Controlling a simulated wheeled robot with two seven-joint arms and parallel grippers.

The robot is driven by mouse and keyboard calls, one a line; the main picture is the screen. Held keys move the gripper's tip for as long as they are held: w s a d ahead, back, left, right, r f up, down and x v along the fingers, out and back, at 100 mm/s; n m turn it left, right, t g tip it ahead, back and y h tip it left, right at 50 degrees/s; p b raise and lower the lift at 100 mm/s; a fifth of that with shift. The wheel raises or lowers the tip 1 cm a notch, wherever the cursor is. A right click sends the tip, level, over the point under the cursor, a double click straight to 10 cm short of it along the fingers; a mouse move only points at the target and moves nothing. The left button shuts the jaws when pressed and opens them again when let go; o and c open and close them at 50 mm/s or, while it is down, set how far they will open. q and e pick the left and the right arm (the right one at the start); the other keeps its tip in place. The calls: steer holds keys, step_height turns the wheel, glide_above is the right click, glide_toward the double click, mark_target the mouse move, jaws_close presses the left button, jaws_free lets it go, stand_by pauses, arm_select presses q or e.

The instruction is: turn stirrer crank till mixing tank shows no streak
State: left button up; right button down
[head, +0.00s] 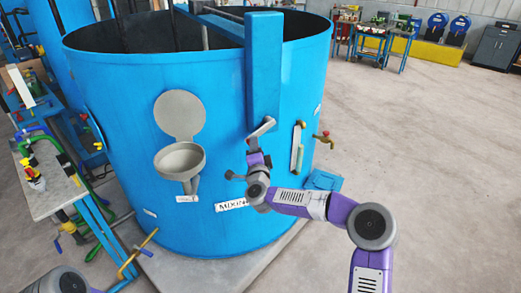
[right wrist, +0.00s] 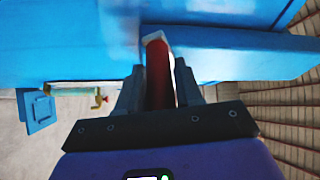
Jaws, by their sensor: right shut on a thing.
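The blue mixing tank (head: 220,225) stands open-topped in the middle of the head view. A blue upright housing (head: 264,70) runs down its front, with the grey stirrer crank arm (head: 262,127) at its lower end. My right gripper (head: 254,146) is at the crank. In the right wrist view its fingers are shut around the red crank handle (right wrist: 158,75). A narrow upright sight glass (head: 297,148) is on the tank to the right of the crank; it looks pale and greenish, and I cannot make out a streak. My left gripper is out of view.
A round port with a grey funnel (head: 180,158) projects from the tank left of the crank. A tap (head: 325,139) sticks out at right. A bench with pipework (head: 50,190) stands close at left. The floor at right is open.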

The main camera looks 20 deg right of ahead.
steer(key=r+m, duration=0.1)
steer(key=a+r+m+g+p, duration=0.1)
steer(key=r+m, duration=0.1)
steer(key=shift+s+r+p, duration=0.1)
steer(key=shift+r+p, duration=0.1)
steer(key=shift+p, duration=0.1)
steer(key=shift+r+m+g+p, duration=0.4)
steer(key=shift+r+m+p, duration=0.15)
steer(key=shift+r+m, duration=0.3)
steer(key=shift+f, duration=0.1)
steer(key=c, duration=0.8)
jaws_free()
steer(key=shift+f, duration=0.15)
steer(key=shift+s, duration=0.15)
steer(key=shift+v, duration=3.65)
